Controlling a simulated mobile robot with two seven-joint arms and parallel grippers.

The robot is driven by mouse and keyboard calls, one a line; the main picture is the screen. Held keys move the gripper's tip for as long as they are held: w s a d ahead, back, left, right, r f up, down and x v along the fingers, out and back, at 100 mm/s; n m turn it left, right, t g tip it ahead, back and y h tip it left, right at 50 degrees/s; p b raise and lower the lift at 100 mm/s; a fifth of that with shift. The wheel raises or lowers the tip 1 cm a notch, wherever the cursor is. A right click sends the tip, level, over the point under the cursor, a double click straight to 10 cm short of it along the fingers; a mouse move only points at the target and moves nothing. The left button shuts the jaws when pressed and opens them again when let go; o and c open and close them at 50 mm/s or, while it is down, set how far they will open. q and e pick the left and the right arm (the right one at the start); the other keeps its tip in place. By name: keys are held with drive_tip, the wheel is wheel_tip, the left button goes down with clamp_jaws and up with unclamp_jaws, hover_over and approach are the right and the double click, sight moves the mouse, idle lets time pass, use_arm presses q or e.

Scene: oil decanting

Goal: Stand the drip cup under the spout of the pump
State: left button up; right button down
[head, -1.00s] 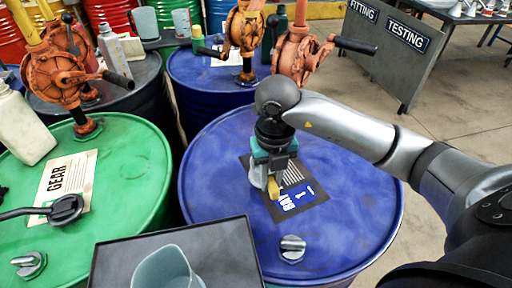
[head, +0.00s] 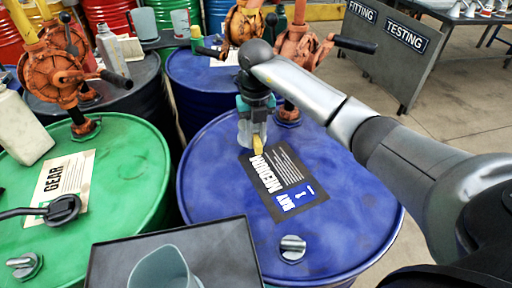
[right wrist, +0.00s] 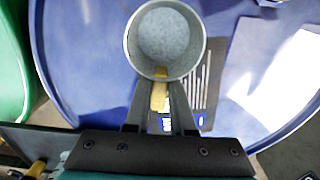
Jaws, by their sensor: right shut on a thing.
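A small grey cup (head: 245,134), which I take for the drip cup, is held by my right gripper (head: 257,122) over the back left part of the near blue drum. In the right wrist view the cup (right wrist: 165,35) is seen from above, round and empty. The gripper's fingers (right wrist: 160,94) are shut on a yellow tab at its side. The reddish pump (head: 297,47) stands at the back of the same drum, partly behind my arm. Its spout is hidden. I cannot tell whether the cup touches the drum top. My left gripper is not in view.
The near blue drum (head: 215,190) carries a dark label (head: 285,185) and a grey cap (head: 292,248). A grey jug (head: 163,270) stands on a dark tray (head: 225,250) in front. A green drum (head: 125,190) with another orange pump (head: 45,65) is at the left.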

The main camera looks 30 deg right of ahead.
sight(256, 137)
drive_tip(key=shift+f, duration=1.7)
drive_tip(key=shift+f+b, duration=0.1)
drive_tip(key=shift+b, duration=0.2)
drive_tip(key=c, duration=0.8)
unclamp_jaws()
drive_tip(key=shift+o, duration=0.2)
wheel_tip(256, 137, up, 8)
drive_tip(key=shift+f+p, duration=0.1)
drive_tip(key=shift+p, duration=0.5)
